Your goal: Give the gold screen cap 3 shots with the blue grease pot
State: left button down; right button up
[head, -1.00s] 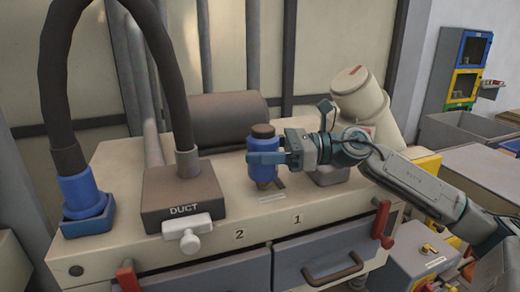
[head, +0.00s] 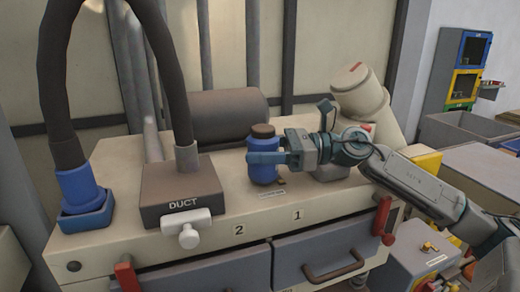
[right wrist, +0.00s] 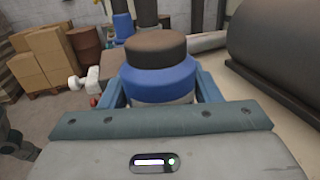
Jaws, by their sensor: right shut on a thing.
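The blue grease pot (head: 264,172) has a dark brown top and is upright at the bench's top, behind a small label plate. My right gripper (head: 268,158) is shut around its body from the right. The right wrist view shows the pot's brown top and blue shoulder (right wrist: 160,75) between the fingers. The pot's lower tip is hidden; whether it rests on the bench I cannot tell. A small gold piece (head: 430,247), possibly the gold screen cap, sits on a grey box at the lower right, well away from the pot. My left gripper is not in view.
The cream bench (head: 110,235) carries a DUCT box (head: 180,190) with a thick hose, left of the pot. A dark cylinder (head: 228,118) lies behind it. Red handles (head: 383,215) stick out at the front. Bare bench top lies between the DUCT box and the pot.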

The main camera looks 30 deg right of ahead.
jog(key=shift+r, duration=0.1)
jog(key=shift+r+p, duration=0.6)
jog(key=shift+r, duration=0.1)
jog(key=shift+f+b, duration=0.8)
jog(key=shift+b, duration=0.15)
dwell(0.7)
jog(key=shift+f, duration=0.15)
jog(key=shift+r, duration=0.2)
jog(key=shift+r+p, duration=0.5)
jog(key=shift+r, duration=0.2)
